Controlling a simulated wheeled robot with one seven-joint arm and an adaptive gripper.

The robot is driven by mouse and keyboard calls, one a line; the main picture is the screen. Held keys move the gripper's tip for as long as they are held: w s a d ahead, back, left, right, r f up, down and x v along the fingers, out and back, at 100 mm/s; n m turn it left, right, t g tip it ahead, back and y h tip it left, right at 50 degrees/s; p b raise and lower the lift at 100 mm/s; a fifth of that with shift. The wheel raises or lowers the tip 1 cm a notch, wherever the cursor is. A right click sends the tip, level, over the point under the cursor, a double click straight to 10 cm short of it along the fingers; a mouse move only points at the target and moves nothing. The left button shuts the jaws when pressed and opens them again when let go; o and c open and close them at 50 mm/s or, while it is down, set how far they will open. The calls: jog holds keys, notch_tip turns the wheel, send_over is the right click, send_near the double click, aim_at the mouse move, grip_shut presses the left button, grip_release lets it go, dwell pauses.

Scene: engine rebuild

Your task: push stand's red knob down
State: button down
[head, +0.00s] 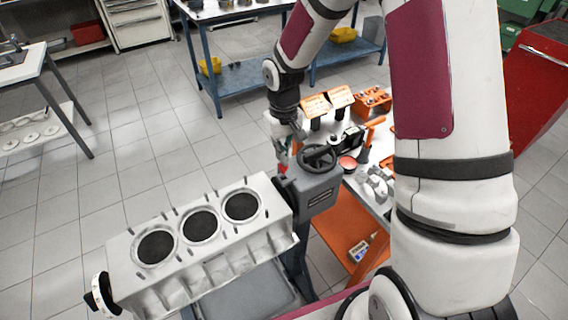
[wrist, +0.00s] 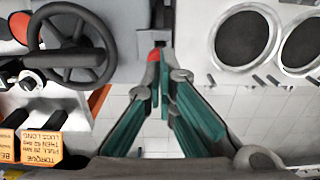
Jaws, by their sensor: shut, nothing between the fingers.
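The red knob (wrist: 153,57) shows in the wrist view as a small red piece right at my fingertips, partly covered by them. My gripper (wrist: 163,70) is shut and empty, its green-sided fingers converging at the knob; I cannot tell whether they touch it. In the head view my gripper (head: 283,150) points down beside the left side of the stand's grey gearbox (head: 315,190). A dark handwheel (head: 317,157) sits on top of the gearbox, and shows to the left in the wrist view (wrist: 72,45).
The pale engine block (head: 190,240) with three bores is mounted to the left of the gearbox. An orange cart (head: 345,238) with tools and parts stands to the right. Blue workbenches (head: 235,78) are behind. Open tiled floor lies on the left.

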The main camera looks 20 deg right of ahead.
jog(key=shift+f+b, duration=0.4)
jog(key=shift+f, duration=0.75)
dwell(0.5)
jog(key=shift+r+p, duration=1.3)
jog(key=shift+r, duration=2.2)
